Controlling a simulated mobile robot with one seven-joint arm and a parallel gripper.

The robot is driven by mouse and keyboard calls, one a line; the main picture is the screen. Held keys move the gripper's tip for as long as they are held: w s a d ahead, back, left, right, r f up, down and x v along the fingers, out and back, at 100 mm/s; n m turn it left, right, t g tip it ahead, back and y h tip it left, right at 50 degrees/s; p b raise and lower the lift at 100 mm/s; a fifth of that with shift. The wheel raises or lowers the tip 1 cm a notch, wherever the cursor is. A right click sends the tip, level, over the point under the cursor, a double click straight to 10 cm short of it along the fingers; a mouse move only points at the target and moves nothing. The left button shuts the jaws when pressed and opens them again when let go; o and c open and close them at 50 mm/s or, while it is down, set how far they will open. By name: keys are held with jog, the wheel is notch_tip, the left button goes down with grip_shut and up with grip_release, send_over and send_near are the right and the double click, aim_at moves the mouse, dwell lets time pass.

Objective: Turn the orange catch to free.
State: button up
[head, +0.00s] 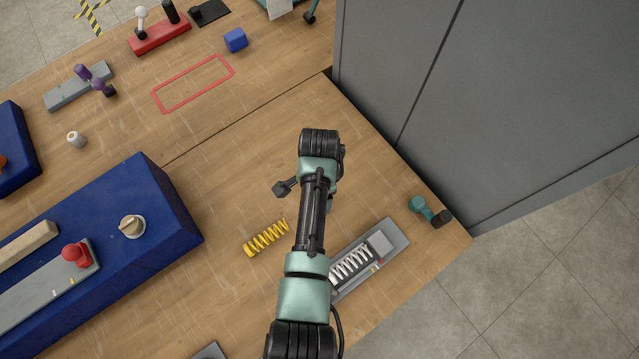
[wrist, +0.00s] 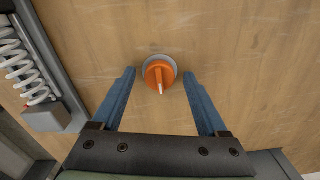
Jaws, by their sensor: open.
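The orange catch (wrist: 157,70) is a round knob on a grey disc, set on the wooden surface. A pale-tipped pointer on it points toward the bottom of the wrist view. My gripper (wrist: 159,76) is open, its two blue fingers on either side of the catch with gaps on both sides. I cannot tell how high the fingertips are above the surface. In the head view my arm covers the area, and I cannot make out the catch there.
A grey tray with a white spring (head: 350,265) lies beside my arm; it also shows at the left of the wrist view (wrist: 28,62). A yellow spring (head: 266,239), a teal-and-black object (head: 428,210) and a blue block with controls (head: 165,215) are around. A grey cabinet (head: 480,100) borders the table.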

notch_tip(320, 180, up, 13)
jog(key=b, duration=0.1)
dwell(0.4)
dwell(0.4)
